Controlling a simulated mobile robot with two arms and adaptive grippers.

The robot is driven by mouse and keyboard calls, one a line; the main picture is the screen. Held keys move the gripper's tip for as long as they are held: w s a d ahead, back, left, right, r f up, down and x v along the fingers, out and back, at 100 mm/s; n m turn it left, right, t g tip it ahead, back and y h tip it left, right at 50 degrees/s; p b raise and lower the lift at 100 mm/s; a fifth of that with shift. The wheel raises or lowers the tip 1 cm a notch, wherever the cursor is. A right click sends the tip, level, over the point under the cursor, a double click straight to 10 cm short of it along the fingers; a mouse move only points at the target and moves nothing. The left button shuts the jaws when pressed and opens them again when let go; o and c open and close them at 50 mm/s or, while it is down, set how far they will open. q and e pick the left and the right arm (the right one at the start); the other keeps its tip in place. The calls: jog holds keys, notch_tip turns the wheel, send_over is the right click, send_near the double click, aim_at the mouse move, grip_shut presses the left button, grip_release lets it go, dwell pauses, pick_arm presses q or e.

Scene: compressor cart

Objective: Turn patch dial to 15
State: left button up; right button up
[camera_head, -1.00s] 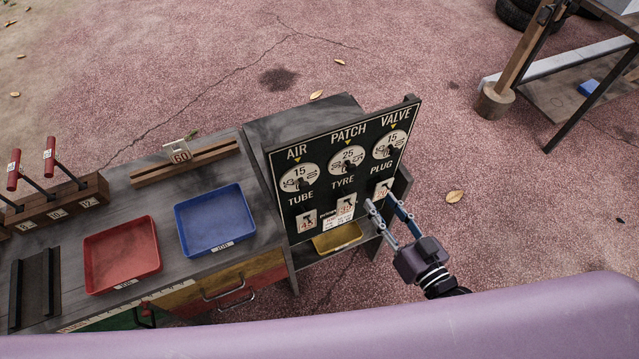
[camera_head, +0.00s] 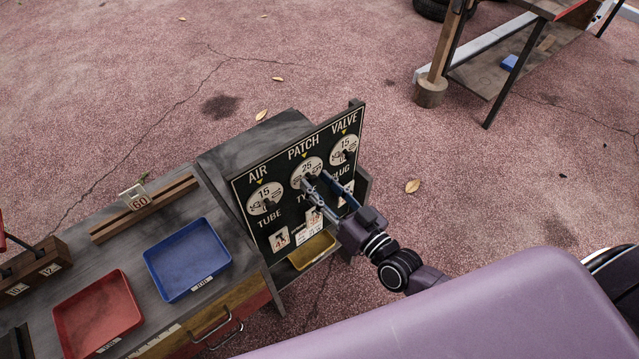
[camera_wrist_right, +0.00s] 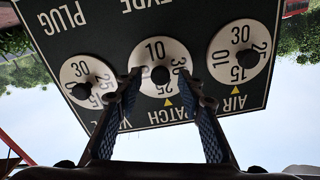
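The patch dial (camera_head: 308,164) is the middle white dial on the black board, under the PATCH label, with 25 at its yellow pointer. In the right wrist view the patch dial (camera_wrist_right: 153,50) appears upside down with its dark knob (camera_wrist_right: 160,75) at the centre. My right gripper (camera_head: 318,180) is at the dial's face. In the wrist view my right gripper (camera_wrist_right: 159,76) is open, its fingertips on either side of the knob with gaps showing. I cannot tell how deep the tips reach. The fingers hide part of the dial's numbers. My left gripper is out of view.
The air dial (camera_head: 264,197) on the left and the valve dial (camera_head: 344,149) on the right both show 15, close beside the patch dial. Tags and a yellow tray (camera_head: 312,250) are below. Blue (camera_head: 187,258) and red (camera_head: 98,315) trays lie on the bench.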

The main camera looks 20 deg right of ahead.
jog(key=shift+c, duration=0.6)
grip_shut()
